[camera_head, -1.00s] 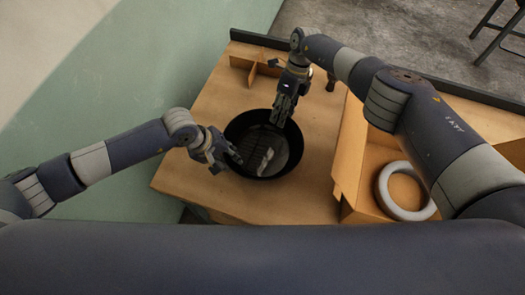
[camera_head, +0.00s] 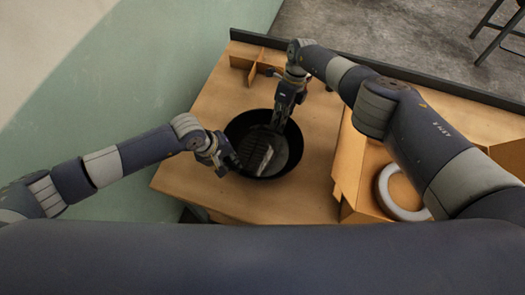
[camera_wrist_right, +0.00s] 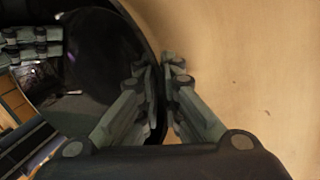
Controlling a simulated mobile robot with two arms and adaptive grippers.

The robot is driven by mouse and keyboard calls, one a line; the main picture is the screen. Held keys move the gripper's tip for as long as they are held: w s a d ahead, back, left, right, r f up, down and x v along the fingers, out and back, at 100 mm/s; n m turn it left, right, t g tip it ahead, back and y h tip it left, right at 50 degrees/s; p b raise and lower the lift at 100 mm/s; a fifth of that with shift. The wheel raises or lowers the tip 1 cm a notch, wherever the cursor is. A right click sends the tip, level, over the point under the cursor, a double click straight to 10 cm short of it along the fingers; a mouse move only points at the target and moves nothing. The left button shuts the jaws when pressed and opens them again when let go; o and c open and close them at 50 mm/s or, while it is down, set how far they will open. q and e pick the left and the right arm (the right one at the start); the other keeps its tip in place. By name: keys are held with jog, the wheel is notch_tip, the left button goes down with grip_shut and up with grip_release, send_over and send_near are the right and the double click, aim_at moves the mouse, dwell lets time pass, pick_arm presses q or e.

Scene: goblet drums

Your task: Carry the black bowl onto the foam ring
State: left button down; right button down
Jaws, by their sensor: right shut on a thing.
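The black bowl (camera_head: 284,163) stands on the wooden table. My right gripper (camera_head: 277,126) is at its far rim, and in the right wrist view (camera_wrist_right: 160,75) its fingers are shut on the bowl's wall. My left gripper (camera_head: 233,163) is at the bowl's left rim; its fingers also show at the upper left of the right wrist view (camera_wrist_right: 32,42). I cannot tell whether they are open or shut. The pale foam ring (camera_head: 384,193) lies in the cardboard box at the right, partly hidden by my right arm.
The open cardboard box (camera_head: 348,172) stands right of the bowl, its wall between bowl and ring. A small wooden divider piece (camera_head: 252,70) stands at the table's back left. A dark ledge (camera_head: 440,86) runs along the back edge. Bare table lies in front of the bowl.

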pick_arm(q)
jog(key=shift+r, duration=0.15)
pick_arm(e)
jog(key=shift+w+r, duration=0.1)
jog(key=shift+r, duration=0.05)
